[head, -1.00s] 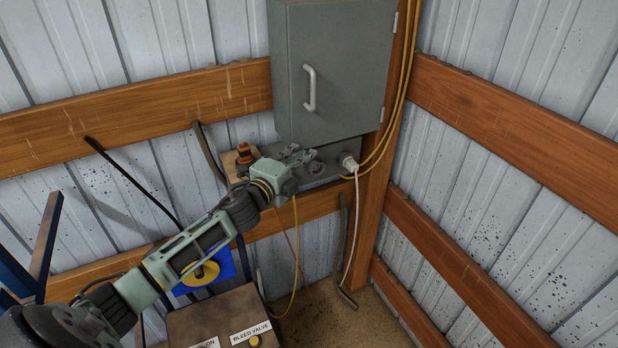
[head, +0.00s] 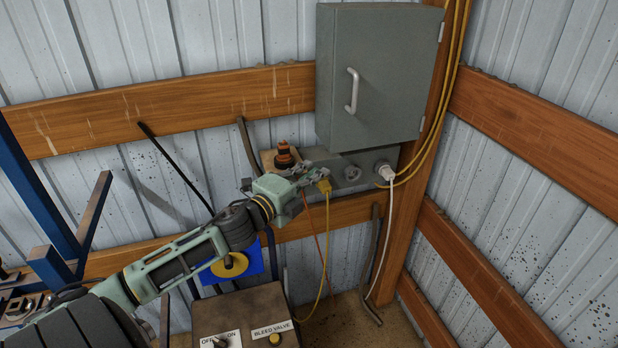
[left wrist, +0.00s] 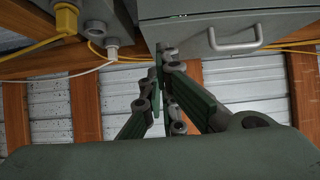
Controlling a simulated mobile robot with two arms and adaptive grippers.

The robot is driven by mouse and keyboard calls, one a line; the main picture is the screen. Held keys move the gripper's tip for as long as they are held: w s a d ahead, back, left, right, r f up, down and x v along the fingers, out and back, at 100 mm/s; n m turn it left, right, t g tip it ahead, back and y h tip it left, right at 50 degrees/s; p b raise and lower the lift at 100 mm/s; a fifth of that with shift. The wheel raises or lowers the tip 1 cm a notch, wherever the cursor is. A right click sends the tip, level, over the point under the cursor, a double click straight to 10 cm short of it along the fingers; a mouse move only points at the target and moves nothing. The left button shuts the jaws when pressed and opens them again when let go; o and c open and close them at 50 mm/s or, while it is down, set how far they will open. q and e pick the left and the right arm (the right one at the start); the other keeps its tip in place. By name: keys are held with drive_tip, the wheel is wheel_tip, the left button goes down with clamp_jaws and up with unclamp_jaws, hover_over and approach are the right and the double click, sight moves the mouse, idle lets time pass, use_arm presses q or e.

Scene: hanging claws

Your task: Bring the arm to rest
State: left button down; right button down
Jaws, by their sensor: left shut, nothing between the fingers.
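My left gripper (head: 314,175) is in front of the grey socket panel (head: 345,184) under the cabinet. Its fingers are together and empty, and they also show in the left wrist view (left wrist: 166,54). A yellow plug (head: 324,187) with a yellow cord shows right by the fingertips in the head view. In the left wrist view this yellow plug (left wrist: 66,18) sits apart from the fingers, at upper left. My right gripper is in neither view.
A grey cabinet (head: 382,75) with a handle hangs above the panel. A white plug (head: 384,170) and an orange-black knob (head: 284,154) are nearby. A box with switch labels (head: 240,312) stands below. Wooden rails line the walls.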

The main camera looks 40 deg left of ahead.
use_arm(q)
drive_tip(key=shift+s+a+f, duration=0.1)
drive_tip(key=shift+s+a, duration=0.15)
drive_tip(key=shift+s, duration=0.05)
